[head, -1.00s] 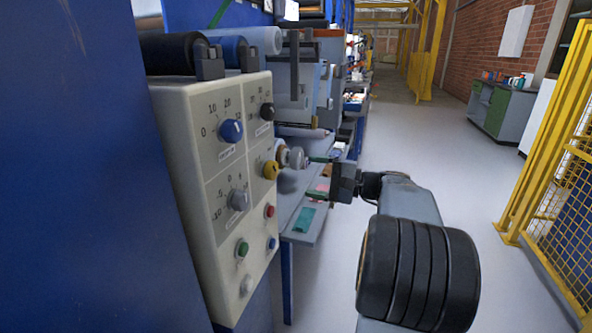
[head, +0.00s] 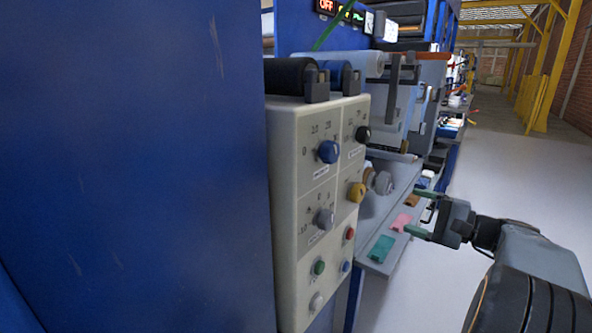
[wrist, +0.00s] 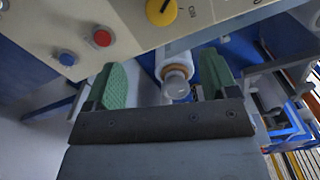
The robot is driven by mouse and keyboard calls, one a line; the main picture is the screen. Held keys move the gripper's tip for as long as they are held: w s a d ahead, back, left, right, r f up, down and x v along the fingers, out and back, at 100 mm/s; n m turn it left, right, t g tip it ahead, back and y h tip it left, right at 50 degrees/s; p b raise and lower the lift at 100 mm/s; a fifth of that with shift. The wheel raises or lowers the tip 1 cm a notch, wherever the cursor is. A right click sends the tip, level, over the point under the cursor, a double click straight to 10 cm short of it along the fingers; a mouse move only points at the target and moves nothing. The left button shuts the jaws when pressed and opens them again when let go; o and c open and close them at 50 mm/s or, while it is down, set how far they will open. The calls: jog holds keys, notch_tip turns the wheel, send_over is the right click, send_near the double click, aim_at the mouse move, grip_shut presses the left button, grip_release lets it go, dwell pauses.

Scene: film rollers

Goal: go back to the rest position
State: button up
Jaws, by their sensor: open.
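My gripper (head: 420,211) is open and empty, its two green fingers pointing left toward the machine. It is in front of the shelf, to the right of the control panel. In the wrist view my gripper (wrist: 158,88) shows both green fingers wide apart. A grey roller end (wrist: 176,86) shows between them, beyond the fingers; I cannot tell how far off it is.
The cream control panel (head: 290,185) with knobs and buttons stands on the left, beside a large blue wall (head: 130,160). A grey shelf (head: 375,265) holds teal and pink pieces. Open floor (head: 500,160) lies on the right, with a yellow frame (head: 540,75) farther back.

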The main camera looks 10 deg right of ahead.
jog(key=s+a+r+n+g+h+p, duration=0.2)
jog(key=a+r+g+p, duration=0.15)
jog(key=a+p, duration=0.5)
jog(key=s+a+r+n+g+h+p, duration=0.25)
jog(key=a+g+p, duration=0.25)
jog(key=a+p, duration=0.3)
jog(key=s+a+r+n+h+p, duration=0.3)
jog(key=s+r+n+h+p, duration=0.4)
jog(key=p, duration=0.7)
jog(key=shift+s+a+n+g+h, duration=0.25)
jog(key=shift+s+n+g+h, duration=0.15)
jog(key=shift+s+n, duration=0.25)
jog(key=shift+r, duration=0.1)
jog(key=shift+c, duration=0.4)
